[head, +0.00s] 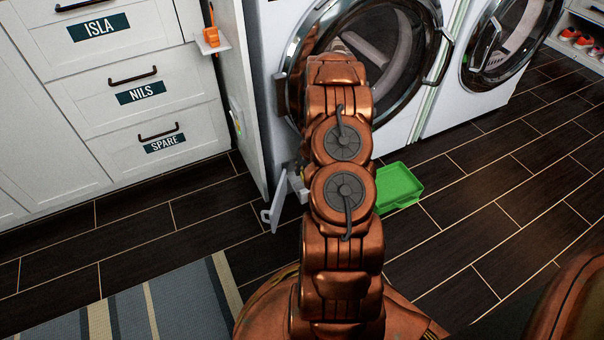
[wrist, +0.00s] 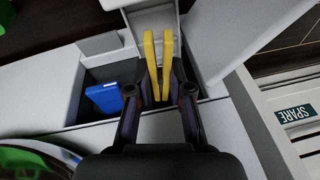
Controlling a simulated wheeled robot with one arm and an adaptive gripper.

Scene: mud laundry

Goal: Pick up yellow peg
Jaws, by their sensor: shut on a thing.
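The yellow peg (wrist: 151,60) shows in the wrist view as two long upright prongs side by side. My gripper (wrist: 159,88) has its dark fingers on either side of the peg's lower part and is shut on it. The peg is over a grey compartment whose floor is partly hidden by my fingers. In the head view my arm hides my gripper and most of the peg.
A blue block-like piece (wrist: 104,97) stands in the compartment left of my gripper. An open white flap (head: 274,206) is beside my arm, near the white cabinet (head: 150,95). A green tray (head: 398,187) lies on the dark floor before the washers.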

